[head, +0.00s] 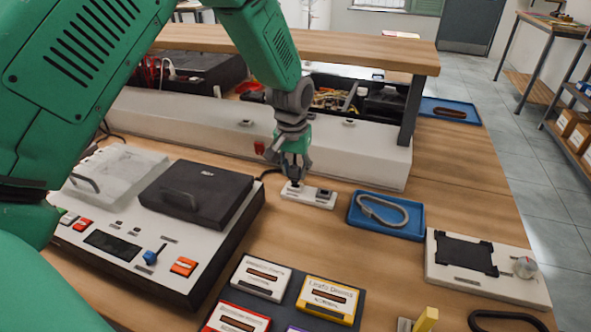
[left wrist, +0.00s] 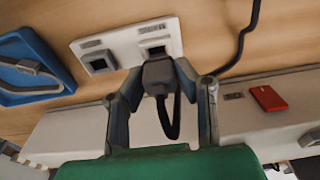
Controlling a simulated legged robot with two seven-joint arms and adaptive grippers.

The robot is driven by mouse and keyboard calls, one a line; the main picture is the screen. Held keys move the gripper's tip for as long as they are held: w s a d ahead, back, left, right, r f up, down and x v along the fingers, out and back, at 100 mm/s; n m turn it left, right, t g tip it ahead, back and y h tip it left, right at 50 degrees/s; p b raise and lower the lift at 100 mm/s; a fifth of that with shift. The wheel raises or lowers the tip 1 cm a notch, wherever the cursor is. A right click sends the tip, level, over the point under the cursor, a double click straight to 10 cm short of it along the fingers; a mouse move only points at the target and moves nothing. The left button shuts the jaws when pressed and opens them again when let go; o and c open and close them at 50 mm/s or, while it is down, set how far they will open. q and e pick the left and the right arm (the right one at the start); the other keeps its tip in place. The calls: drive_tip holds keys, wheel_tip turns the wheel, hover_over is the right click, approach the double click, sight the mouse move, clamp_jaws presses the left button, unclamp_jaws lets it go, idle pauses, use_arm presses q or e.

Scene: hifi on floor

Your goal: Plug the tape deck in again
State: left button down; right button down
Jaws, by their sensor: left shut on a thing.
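The tape deck (head: 155,225) is a pale box with a black lid, buttons and a blue knob, at the left of the table in the head view. A white socket block (head: 308,195) lies right of it and shows two square sockets in the left wrist view (left wrist: 117,50). My left gripper (head: 294,179) is shut on a dark plug (left wrist: 158,75), whose black cord loops back between the fingers. The plug's front is at one of the two sockets, the right one in the left wrist view. I cannot tell how deep it sits. My right gripper is not in view.
A blue tray (head: 387,216) with a grey cable loop lies right of the block. A long pale housing (head: 200,125) and a wooden shelf (head: 300,45) stand behind. Cassettes (head: 328,299) lie in front, and a white device (head: 485,265) at right.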

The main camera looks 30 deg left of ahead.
use_arm(q)
drive_tip(key=shift+d, duration=0.15)
drive_tip(key=shift+p, duration=0.4)
idle(0.5)
drive_tip(key=shift+f, duration=0.75)
idle(0.9)
drive_tip(key=shift+f+p, duration=0.2)
drive_tip(key=shift+p, duration=0.6)
idle(2.8)
drive_tip(key=c, duration=1.2)
unclamp_jaws()
drive_tip(key=shift+r, duration=0.15)
